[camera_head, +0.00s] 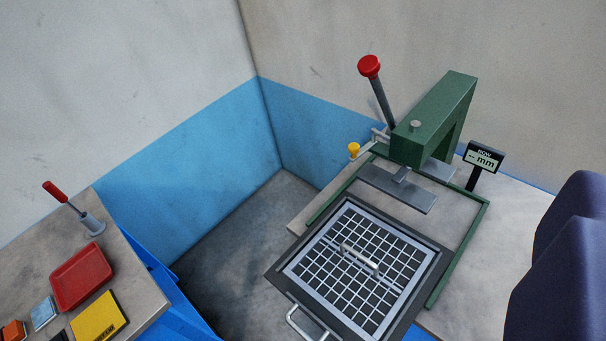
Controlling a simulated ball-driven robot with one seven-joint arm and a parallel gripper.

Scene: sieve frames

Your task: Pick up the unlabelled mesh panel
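A square mesh panel (333,277) with a pale metal rim, a light wire grid and a small bar handle across its middle lies in a dark square frame (276,276) on the right bench. I see no label on the panel. Two dark blue rounded shapes (565,265) stand one behind the other at the right edge; they look like part of my gripper, well apart from the panel. The picture cuts them off. Their tips and anything between them are not clear.
A green press (432,118) with a red-knobbed lever (369,67) stands behind the frame. A small display (483,157) is on its right. The left bench holds a red tray (81,275), a red-handled tool (56,192) and a yellow plate (98,317). Bare floor (235,240) lies between the benches.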

